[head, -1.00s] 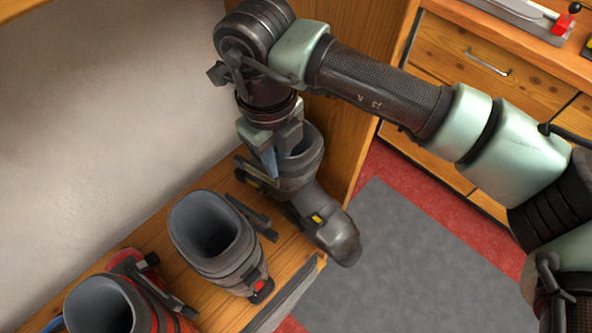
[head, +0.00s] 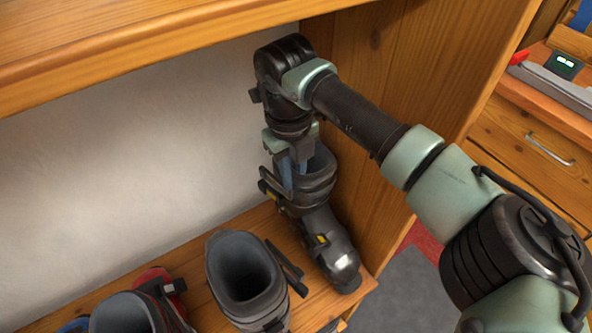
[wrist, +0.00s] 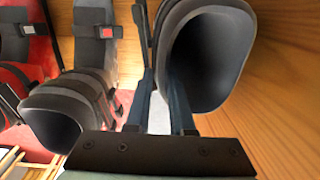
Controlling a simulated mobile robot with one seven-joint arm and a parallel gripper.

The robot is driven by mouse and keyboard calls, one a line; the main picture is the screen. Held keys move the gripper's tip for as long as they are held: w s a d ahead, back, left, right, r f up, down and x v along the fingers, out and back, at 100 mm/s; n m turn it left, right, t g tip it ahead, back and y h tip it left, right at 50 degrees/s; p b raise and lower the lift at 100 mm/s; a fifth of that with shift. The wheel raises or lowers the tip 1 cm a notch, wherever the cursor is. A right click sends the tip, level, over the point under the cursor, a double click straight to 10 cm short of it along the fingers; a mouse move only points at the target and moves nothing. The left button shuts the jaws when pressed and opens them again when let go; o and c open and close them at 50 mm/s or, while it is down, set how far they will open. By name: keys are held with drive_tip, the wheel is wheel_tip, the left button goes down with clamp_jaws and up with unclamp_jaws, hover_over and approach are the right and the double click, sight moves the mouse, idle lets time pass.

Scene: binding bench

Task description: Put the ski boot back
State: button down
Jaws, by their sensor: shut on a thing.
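The dark grey ski boot (head: 319,232) is upright at the right end of the wooden shelf (head: 205,233), close to the side panel, its toe towards the front edge. My gripper (head: 292,182) is shut on its cuff from above. In the wrist view, the fingers of my gripper (wrist: 162,85) are at the left rim of the boot's open cuff (wrist: 210,55). Whether the sole touches the shelf cannot be told.
A second grey boot (head: 245,275) stands left of the held one, with a gap between. A red-trimmed boot (head: 130,312) is further left. The side panel (head: 385,130) is close on the right. An upper board (head: 150,55) runs above.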

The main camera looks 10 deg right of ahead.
drive_tip(key=shift+w+f, duration=0.1)
drive_tip(key=shift+f, duration=1)
drive_tip(key=c, duration=0.8)
unclamp_jaws()
drive_tip(key=shift+f, duration=0.1)
drive_tip(key=r, duration=0.7)
drive_tip(key=shift+s+a+r, duration=0.15)
drive_tip(key=shift+s+r, duration=0.05)
drive_tip(key=shift+r, duration=0.15)
